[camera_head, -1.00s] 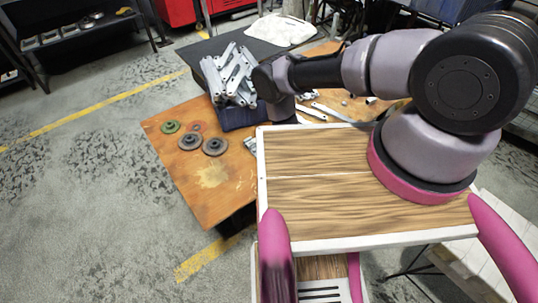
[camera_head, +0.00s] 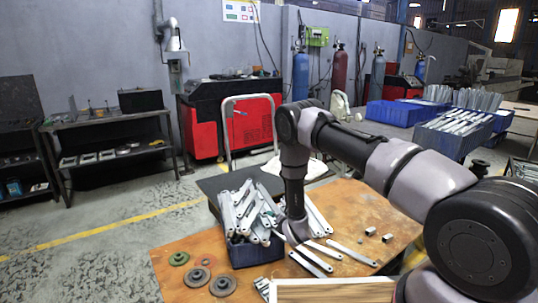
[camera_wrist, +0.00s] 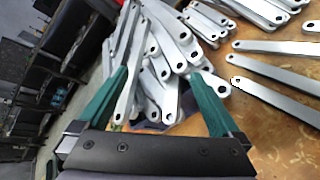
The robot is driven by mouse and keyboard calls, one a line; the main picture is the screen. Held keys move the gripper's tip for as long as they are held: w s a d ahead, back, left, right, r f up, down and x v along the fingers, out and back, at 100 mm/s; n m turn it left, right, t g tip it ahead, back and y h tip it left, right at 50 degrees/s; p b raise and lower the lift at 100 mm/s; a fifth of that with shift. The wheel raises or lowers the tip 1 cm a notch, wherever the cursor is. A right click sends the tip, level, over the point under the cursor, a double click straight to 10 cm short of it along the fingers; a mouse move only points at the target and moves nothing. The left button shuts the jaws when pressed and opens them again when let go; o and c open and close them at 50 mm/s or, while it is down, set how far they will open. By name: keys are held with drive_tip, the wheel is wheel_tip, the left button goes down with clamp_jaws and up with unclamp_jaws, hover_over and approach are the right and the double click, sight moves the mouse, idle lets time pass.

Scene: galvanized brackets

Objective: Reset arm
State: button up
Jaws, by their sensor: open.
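My gripper shows in the wrist view (camera_wrist: 158,105) with its two green fingers spread apart and nothing held between them. A pile of galvanized brackets (camera_wrist: 165,60) lies beyond and below the fingers. In the head view my arm reaches down beside the blue bin (camera_head: 250,254), which is heaped with brackets (camera_head: 243,212). The gripper itself is hidden there behind the arm and the pile. Several loose brackets (camera_head: 353,253) lie on the wooden table to the right of the bin; they also show in the wrist view (camera_wrist: 278,72).
Blue bins of brackets (camera_head: 453,139) stand at the back right. A red cabinet (camera_head: 240,125) is behind. Open floor lies on the left.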

drive_tip(key=w+d+r+m+h, duration=0.1)
drive_tip(key=w+d+r+m, duration=0.15)
drive_tip(key=r, duration=0.55)
drive_tip(key=w+d+r+m, duration=0.1)
drive_tip(key=r+m, duration=0.3)
drive_tip(key=r, duration=0.4)
drive_tip(key=w+d+r+m+h, duration=0.15)
drive_tip(key=r+m, duration=0.25)
drive_tip(key=r, duration=0.4)
drive_tip(key=s+d+r+m+g, duration=0.1)
drive_tip(key=s+d+r+m, duration=0.3)
drive_tip(key=r, duration=0.6)
drive_tip(key=s+d+r+m+g, duration=0.1)
drive_tip(key=s+d+r+m, duration=0.25)
drive_tip(key=r, duration=0.55)
drive_tip(key=s+d+r+m+g, duration=0.1)
drive_tip(key=s+d+r+m, duration=0.25)
drive_tip(key=s+r, duration=0.35)
drive_tip(key=s+d+r+m+g, duration=0.1)
drive_tip(key=s+d+r+m, duration=0.2)
drive_tip(key=s+r+m, duration=0.45)
drive_tip(key=s+d+m+g, duration=0.1)
drive_tip(key=s+m, duration=0.4)
drive_tip(key=s, duration=1.6)
drive_tip(key=shift+s+d+r+y, duration=0.15)
drive_tip(key=shift+d+r+y, duration=0.15)
drive_tip(key=shift+d+y, duration=0.2)
